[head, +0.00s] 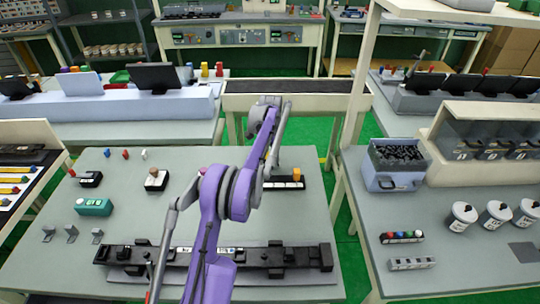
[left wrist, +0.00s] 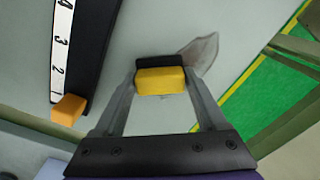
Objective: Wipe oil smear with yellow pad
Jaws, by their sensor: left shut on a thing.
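In the left wrist view my left gripper (left wrist: 160,84) is shut on the yellow pad (left wrist: 160,81), which has a black part along its far side. The oil smear (left wrist: 202,52) is a brownish-grey translucent patch on the grey table top. It shows just beyond the pad, to its upper right, and the pad may cover part of it. I cannot tell whether the pad touches the table. In the head view my purple arm reaches over the table (head: 50,262); the pad and smear cannot be made out there. My right gripper is not in view.
A black strip with white number labels (head: 281,185) and an orange block (head: 296,174) lies close by. A long black fixture (head: 270,256) crosses the table's front. Small parts and a teal box (head: 94,207) stand at left. Green floor shows beyond the table edge.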

